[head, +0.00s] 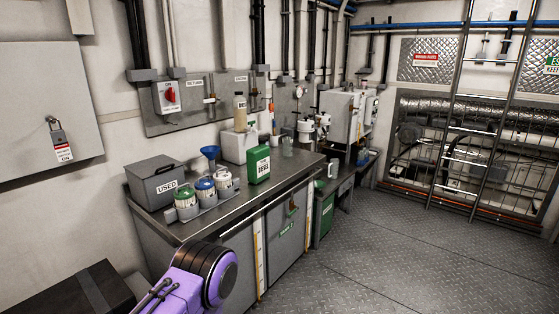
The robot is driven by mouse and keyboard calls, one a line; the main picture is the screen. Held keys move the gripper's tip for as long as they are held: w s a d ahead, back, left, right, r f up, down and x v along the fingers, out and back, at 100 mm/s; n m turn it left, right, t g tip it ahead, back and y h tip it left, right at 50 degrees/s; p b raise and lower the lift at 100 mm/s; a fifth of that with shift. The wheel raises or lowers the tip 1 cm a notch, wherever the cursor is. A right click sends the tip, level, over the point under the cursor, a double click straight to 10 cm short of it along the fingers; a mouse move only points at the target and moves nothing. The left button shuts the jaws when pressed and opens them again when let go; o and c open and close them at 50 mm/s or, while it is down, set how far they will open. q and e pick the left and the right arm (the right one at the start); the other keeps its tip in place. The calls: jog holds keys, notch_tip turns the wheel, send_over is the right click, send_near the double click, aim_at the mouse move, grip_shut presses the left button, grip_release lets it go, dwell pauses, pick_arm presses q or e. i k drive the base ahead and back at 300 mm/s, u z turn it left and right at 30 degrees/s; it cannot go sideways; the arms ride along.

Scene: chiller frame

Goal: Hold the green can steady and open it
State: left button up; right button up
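Two things could be the green can. One is a small pale can with a green band and top (186,200), upright at the left end of a grey tray (212,208) on the workbench. The other is a boxy green container with a white label (259,165), upright on the bench farther back. Both look closed, though the details are small. Neither of my grippers is in view.
In the tray, a blue-topped can (205,188) and a red-marked can (223,180) stand beside the green-topped one. A grey "USED" box (156,182) and blue funnel (210,153) are behind. The bench (270,193) has bare room along its front right. The floor (385,255) is clear.

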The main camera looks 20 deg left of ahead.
aim_at(257, 157)
jog(key=u, duration=0.4)
jog(key=i, duration=1.7)
jog(key=u, duration=0.35)
